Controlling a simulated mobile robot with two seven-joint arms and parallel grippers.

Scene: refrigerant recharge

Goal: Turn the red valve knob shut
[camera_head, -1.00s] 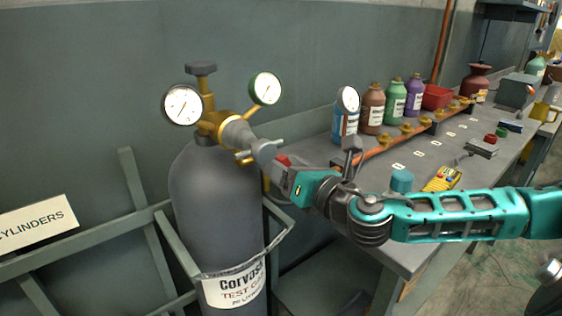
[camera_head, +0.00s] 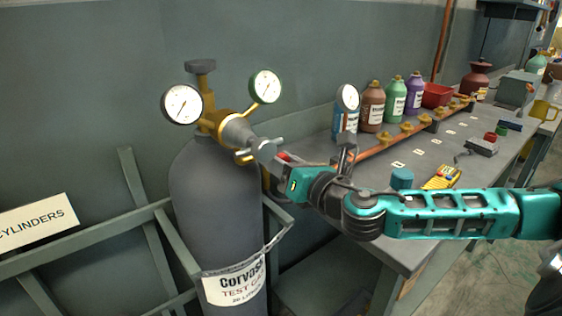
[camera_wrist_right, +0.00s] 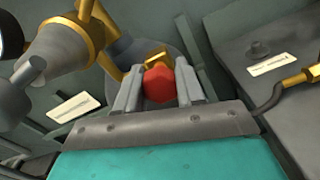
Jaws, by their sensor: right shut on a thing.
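The red valve knob (camera_wrist_right: 159,86) sits between the two fingers of my right gripper (camera_wrist_right: 158,88) in the right wrist view, with brass fitting just beyond it. The fingers are shut on its sides. In the head view only a small red part of the knob (camera_head: 286,157) shows; my right gripper (camera_head: 281,165) hides much of the rest. The knob is beside the brass and grey regulator (camera_head: 236,130) on top of the dark grey cylinder (camera_head: 216,215). My left gripper is not in view.
Two round gauges (camera_head: 182,104) stand on the regulator, close to my right gripper. A workbench (camera_head: 440,150) at right holds a copper pipe with brass valves, several bottles, a red bin (camera_head: 436,95) and a yellow meter (camera_head: 441,177). Rack bars (camera_head: 160,235) flank the cylinder.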

